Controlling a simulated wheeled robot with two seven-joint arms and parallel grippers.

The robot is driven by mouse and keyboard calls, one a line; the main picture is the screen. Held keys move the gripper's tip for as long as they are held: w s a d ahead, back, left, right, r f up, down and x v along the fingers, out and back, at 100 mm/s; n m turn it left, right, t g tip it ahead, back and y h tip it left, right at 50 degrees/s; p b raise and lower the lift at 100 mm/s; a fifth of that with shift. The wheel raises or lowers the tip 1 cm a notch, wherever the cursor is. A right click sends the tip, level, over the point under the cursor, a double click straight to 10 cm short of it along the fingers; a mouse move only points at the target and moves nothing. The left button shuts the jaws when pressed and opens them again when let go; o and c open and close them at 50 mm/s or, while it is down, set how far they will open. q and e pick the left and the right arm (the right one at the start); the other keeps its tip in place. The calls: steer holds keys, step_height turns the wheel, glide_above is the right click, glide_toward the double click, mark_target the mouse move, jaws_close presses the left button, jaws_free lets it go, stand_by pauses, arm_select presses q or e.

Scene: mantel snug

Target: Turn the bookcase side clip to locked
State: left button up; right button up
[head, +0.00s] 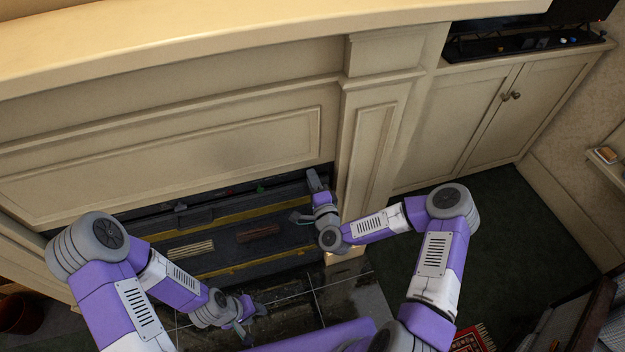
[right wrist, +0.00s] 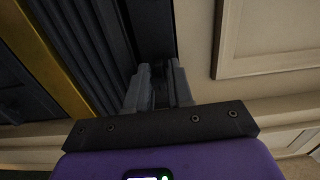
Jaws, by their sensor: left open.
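I cannot make out the bookcase side clip in either view. My right gripper (head: 314,180) is at the right edge of the dark recess under the mantel, beside the cream pilaster. In the right wrist view its two fingers (right wrist: 160,85) stand apart, pointing at a dark upright strip between the ribbed dark panel and the cream panelling. I see nothing clearly held between them. My left gripper (head: 250,312) is open and empty, low over the dark tiled hearth, away from the recess's right edge.
The dark recess front (head: 215,245) has yellow bands and several small bars. The cream pilaster (head: 368,150) stands right of it. A cream cupboard (head: 490,110) with two round knobs is farther right. Dark green carpet (head: 520,240) lies free in front of it.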

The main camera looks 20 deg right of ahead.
steer(key=s+p, duration=0.1)
steer(key=s, duration=0.6)
steer(key=shift+s+d, duration=0.15)
steer(key=shift+s, duration=0.15)
stand_by(0.3)
steer(key=s+a+f+n+g+y+p, duration=0.3)
steer(key=s+a+f+n+g+y, duration=0.25)
steer(key=a+f+n+g, duration=0.3)
steer(key=s+d+f+n+g+h+p, duration=0.2)
steer(key=s+n+g, duration=0.4)
steer(key=s, duration=1)
steer(key=g, duration=0.3)
steer(key=shift+f, duration=0.15)
steer(key=shift+d, duration=0.1)
